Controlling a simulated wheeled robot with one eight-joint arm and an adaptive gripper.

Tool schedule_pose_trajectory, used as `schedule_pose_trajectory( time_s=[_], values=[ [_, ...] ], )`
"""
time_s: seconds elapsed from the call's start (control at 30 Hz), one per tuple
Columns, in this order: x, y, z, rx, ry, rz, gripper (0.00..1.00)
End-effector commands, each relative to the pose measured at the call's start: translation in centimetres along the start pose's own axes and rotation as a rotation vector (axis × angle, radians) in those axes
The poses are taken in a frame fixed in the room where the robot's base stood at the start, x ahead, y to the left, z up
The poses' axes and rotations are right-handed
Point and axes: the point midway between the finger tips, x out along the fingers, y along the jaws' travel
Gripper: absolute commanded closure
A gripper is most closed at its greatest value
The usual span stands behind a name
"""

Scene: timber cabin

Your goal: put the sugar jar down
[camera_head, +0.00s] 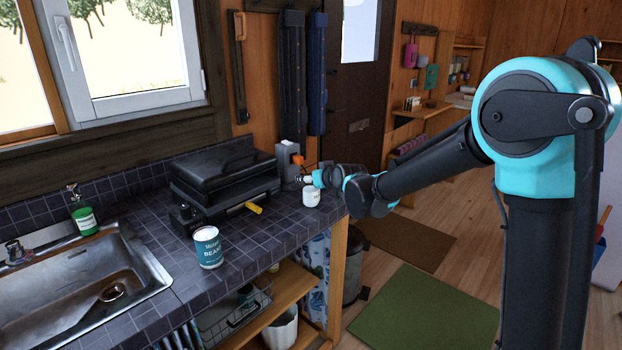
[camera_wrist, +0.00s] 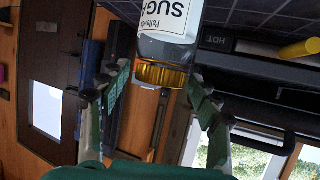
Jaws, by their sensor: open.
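The sugar jar (camera_head: 311,197) stands upright on the dark tiled counter (camera_head: 270,238), near its right front corner. In the wrist view the jar (camera_wrist: 168,40) shows a white label with "SUG" readable and a golden band at its near end; its far end is cut off by the top edge. My gripper (camera_head: 306,180) is just above and beside the jar in the head view. In the wrist view its fingers (camera_wrist: 160,82) are spread, one on each side of the jar's near end. A gap shows on the left; contact on the right I cannot tell.
A black grill (camera_head: 225,180) with a yellow handle (camera_head: 254,208) stands left of the jar. A grey box (camera_head: 289,158) is behind it. A beans can (camera_head: 208,248) stands near the counter's front edge. A green bottle (camera_head: 85,221) is by the sink (camera_head: 80,290).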

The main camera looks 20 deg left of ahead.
Motion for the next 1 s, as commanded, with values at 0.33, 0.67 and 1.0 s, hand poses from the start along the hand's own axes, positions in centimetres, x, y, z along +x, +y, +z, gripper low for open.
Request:
schedule_pose_trajectory(
  time_s=[0.33, 0.67, 1.0],
  values=[
    [-5.3, 0.0, 0.0, -0.001, 0.0, 0.0, 0.37],
    [-10.2, 0.0, 0.1, 0.0, 0.0, 0.0, 0.37],
    [-11.8, 0.0, 0.0, 0.0, 0.0, 0.0, 0.37]
  ],
)
